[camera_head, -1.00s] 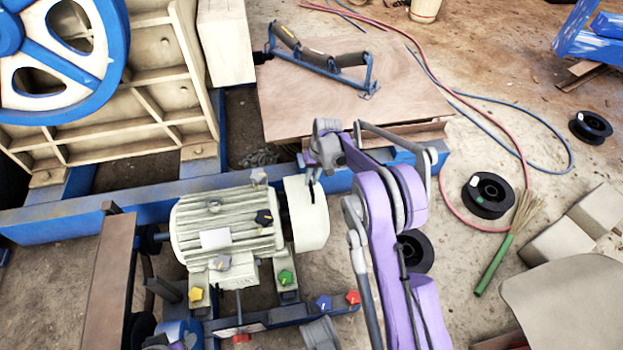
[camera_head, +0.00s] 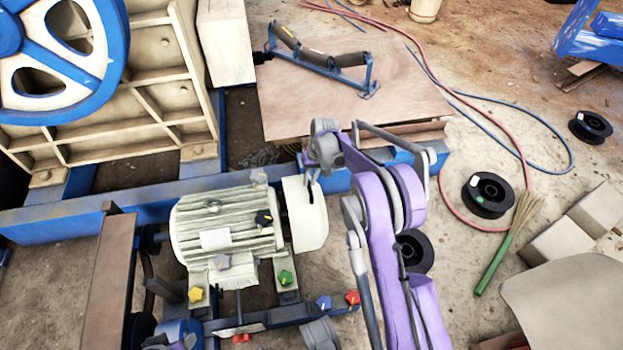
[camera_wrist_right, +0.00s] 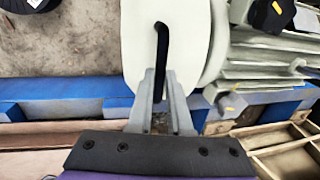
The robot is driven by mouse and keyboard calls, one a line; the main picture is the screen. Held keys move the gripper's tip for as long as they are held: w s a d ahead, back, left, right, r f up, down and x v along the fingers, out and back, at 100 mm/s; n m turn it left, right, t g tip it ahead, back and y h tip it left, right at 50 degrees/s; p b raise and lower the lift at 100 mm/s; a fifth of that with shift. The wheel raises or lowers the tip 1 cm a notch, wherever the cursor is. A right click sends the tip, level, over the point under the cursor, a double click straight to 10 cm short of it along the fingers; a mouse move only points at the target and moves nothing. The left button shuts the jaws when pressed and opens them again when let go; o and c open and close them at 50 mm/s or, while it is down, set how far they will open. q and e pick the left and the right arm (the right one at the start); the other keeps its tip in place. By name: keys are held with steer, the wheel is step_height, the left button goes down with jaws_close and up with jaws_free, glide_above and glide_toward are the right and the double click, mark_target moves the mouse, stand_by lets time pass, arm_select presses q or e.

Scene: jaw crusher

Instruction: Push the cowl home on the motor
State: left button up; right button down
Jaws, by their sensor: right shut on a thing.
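The motor (camera_head: 222,232) is a cream, finned body at the centre left of the head view. Its fins also show at the right of the wrist view (camera_wrist_right: 262,72). The cowl (camera_head: 306,222) is a pale rounded cap at the motor's right end, close against it; I cannot tell whether any gap is left. In the wrist view, the cowl (camera_wrist_right: 140,40) fills the top middle, with a dark bar handle (camera_wrist_right: 162,45) on its face. My right gripper (camera_head: 312,182) is shut on that handle, and its grey fingers (camera_wrist_right: 160,100) flank it. My left gripper is not clearly visible.
Several coloured star knobs, including a green one (camera_head: 285,278), sit around the motor mount. A blue frame beam (camera_head: 120,223) runs behind. A board (camera_head: 350,100) with a roller bracket lies farther back. Cable spools (camera_head: 487,195) and hoses lie on the floor at right.

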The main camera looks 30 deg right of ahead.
steer(key=a, duration=0.2)
steer(key=w+a, duration=0.1)
steer(key=a, duration=0.2)
steer(key=shift+w+a, duration=0.25)
steer(key=shift+a, duration=0.05)
steer(key=c, duration=0.8)
jaws_free()
steer(key=shift+a, duration=0.1)
steer(key=shift+c, duration=0.2)
steer(key=shift+r, duration=0.3)
step_height(320, 180, up, 10)
steer(key=d+p, duration=0.2)
steer(key=shift+s, duration=0.25)
